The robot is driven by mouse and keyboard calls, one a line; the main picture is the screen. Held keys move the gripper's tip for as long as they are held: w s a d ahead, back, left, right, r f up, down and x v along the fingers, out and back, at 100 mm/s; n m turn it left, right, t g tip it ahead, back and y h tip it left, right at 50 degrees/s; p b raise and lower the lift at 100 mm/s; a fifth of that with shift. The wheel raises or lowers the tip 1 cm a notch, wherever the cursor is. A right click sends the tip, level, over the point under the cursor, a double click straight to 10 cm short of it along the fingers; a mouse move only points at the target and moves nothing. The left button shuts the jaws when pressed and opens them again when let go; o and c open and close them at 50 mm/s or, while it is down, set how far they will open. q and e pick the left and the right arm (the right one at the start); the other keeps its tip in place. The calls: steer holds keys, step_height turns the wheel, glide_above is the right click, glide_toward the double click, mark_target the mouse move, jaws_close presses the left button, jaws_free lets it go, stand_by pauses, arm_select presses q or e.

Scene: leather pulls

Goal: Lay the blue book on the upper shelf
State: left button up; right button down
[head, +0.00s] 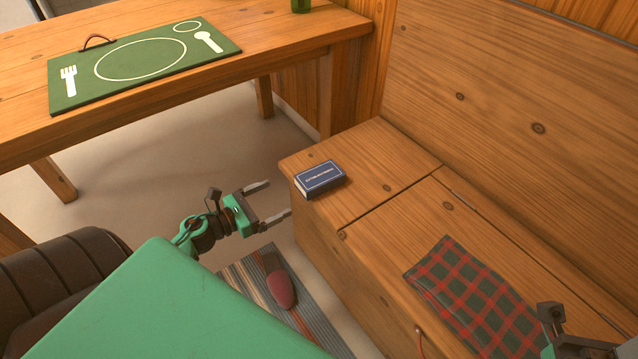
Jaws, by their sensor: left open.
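The blue book (320,179) is small, with pale lettering on its cover. It lies flat on the near left corner of the wooden bench top (372,165), close to its edge. My left gripper (279,198) is open and empty, to the left of the bench corner. Its fingers point toward the bench, apart from the book. Part of my right arm shows at the bottom right corner, but its fingers are not visible. I see no upper shelf in this view.
A wooden table (290,45) with a green place mat (215,58) stands at the back left. A red-and-green checked cloth (470,290) lies on the bench. A striped rug (312,311) with a dark red slipper (281,290) is on the floor. A dark brown seat (60,275) is at left.

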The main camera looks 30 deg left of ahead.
arm_select(q)
glide_toward(312, 178)
steer(key=x, duration=0.2)
steer(key=f+x, duration=0.1)
steer(key=x, duration=0.1)
steer(key=shift+r+b+x, duration=0.15)
steer(key=shift+b+x, duration=0.15)
steer(key=shift+x, duration=1.2)
steer(key=shift+r+b+x, duration=0.15)
steer(key=shift+b+x, duration=0.1)
steer(key=shift+x, duration=1.25)
steer(key=c, duration=1.3)
